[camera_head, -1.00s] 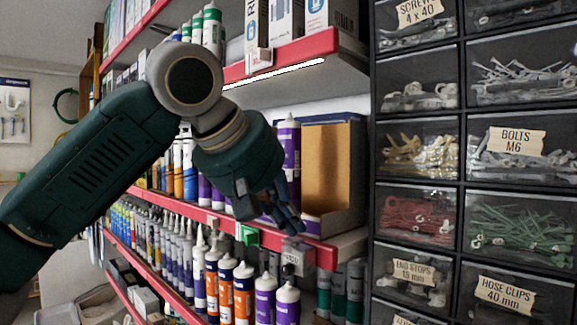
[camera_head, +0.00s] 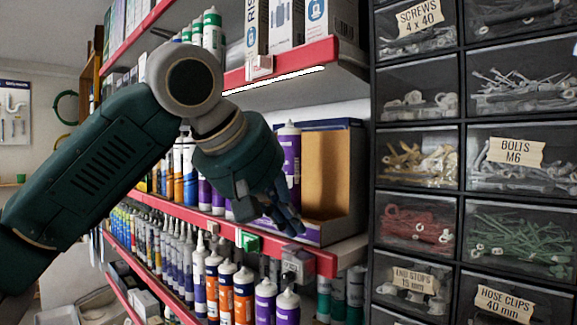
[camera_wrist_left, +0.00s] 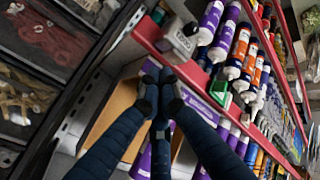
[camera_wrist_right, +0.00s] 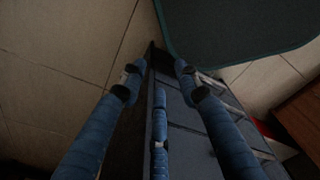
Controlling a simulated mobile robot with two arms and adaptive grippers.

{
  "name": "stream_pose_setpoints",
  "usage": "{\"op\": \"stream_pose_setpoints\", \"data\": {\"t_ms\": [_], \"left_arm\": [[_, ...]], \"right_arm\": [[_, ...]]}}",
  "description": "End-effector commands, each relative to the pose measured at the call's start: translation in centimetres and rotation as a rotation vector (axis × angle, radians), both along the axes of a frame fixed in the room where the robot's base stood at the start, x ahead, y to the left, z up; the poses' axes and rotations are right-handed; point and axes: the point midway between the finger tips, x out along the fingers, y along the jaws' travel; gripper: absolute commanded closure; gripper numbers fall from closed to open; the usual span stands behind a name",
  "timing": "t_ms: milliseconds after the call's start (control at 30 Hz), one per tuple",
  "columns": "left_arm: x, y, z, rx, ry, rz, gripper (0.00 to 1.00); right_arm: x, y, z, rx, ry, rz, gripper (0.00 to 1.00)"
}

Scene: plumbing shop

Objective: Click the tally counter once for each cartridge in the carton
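An open carton (camera_head: 326,172) with a brown inside and a low purple front stands on the middle shelf. It also shows in the left wrist view (camera_wrist_left: 113,118). A purple cartridge with a white top (camera_head: 290,165) stands upright at its left side; the hand hides part of the carton, so the contents cannot be counted. A small grey tally counter (camera_head: 298,262) sits at the red shelf edge, also in the left wrist view (camera_wrist_left: 182,41). My left gripper (camera_head: 293,228) is just above the counter, fingertips together, apparently empty. My right gripper (camera_wrist_right: 158,68) is open and empty over the floor.
A green clip (camera_head: 249,242) sits on the red shelf edge left of the counter. Several cartridges (camera_head: 243,290) stand on the shelf below. Boxes (camera_head: 287,28) stand on the shelf above. Parts drawers (camera_head: 418,158) line the right side.

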Motion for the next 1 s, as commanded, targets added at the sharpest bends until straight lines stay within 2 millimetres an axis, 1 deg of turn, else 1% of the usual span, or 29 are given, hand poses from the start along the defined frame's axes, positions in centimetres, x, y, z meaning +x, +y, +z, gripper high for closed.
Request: {"op": "stream_pose_setpoints", "data": {"t_ms": [33,333,433,1000], "left_arm": [[0.0,0.0,0.3,0.000,0.001,0.000,1.00],[0.0,0.0,0.3,0.000,0.001,-0.001,1.00],[0.0,0.0,0.7,0.000,0.001,-0.001,1.00],[0.0,-0.1,6.2,0.000,0.002,-0.001,1.00]], "right_arm": [[0.0,0.0,0.3,0.000,0.000,0.000,0.68],[0.0,0.0,0.3,0.000,0.000,0.000,0.68],[0.0,0.0,0.7,0.000,0.000,0.000,0.68],[0.0,-0.3,5.8,-0.003,0.000,0.001,0.68]]}}
